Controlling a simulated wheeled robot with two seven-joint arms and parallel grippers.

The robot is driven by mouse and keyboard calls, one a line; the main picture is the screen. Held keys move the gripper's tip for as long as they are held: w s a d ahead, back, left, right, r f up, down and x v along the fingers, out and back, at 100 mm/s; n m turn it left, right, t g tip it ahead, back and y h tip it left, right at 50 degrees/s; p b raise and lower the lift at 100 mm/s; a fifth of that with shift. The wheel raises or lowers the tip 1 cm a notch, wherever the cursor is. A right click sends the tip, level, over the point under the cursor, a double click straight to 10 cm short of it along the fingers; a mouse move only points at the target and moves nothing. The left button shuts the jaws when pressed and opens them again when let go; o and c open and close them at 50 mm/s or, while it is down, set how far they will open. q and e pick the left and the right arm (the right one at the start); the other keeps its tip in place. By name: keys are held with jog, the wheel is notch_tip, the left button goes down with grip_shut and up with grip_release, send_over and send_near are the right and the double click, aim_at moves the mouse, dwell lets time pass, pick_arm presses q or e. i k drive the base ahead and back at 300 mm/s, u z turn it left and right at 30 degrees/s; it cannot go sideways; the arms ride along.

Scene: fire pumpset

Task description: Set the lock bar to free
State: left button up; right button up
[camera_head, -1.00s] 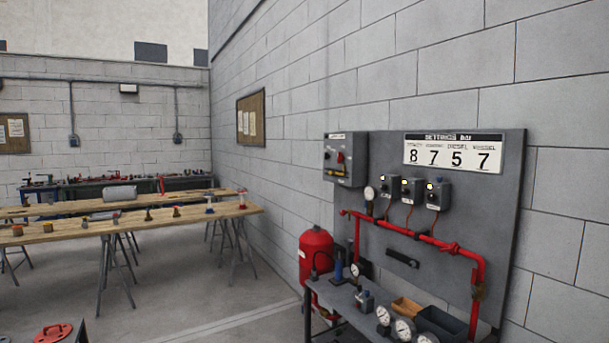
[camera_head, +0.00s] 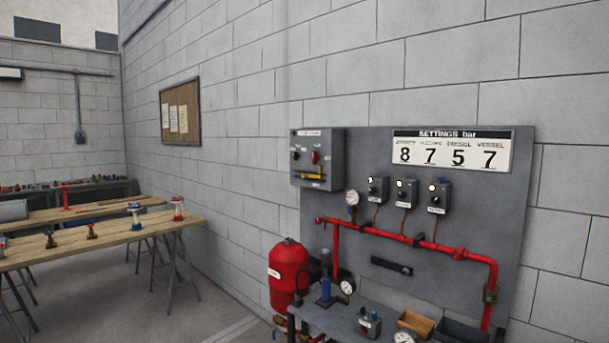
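A grey control box (camera_head: 318,160) is fixed to the upper left of the grey wall panel (camera_head: 345,262). It has a red switch (camera_head: 315,157), a small dark knob and a yellow bar (camera_head: 309,176) lying about level near its bottom. A black bar (camera_head: 391,266) with a round fitting at its right end is mounted lower on the panel, tilted slightly down to the right. I cannot tell for certain which bar is the lock bar, and its markings are too small to read. Neither of my grippers is in view.
A bench (camera_head: 345,321) with gauges and bins stands below the panel. A red vessel (camera_head: 288,268) stands at its left. Red pipework (camera_head: 400,237) and several small switch boxes cross the panel. A wooden trestle table (camera_head: 100,238) is at left, with clear floor between.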

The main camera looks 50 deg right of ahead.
aim_at(318, 176)
jog(key=z, duration=0.45)
jog(key=i, duration=1.65)
jog(key=z, duration=1.8)
jog(key=i, duration=1)
jog(key=z, duration=1)
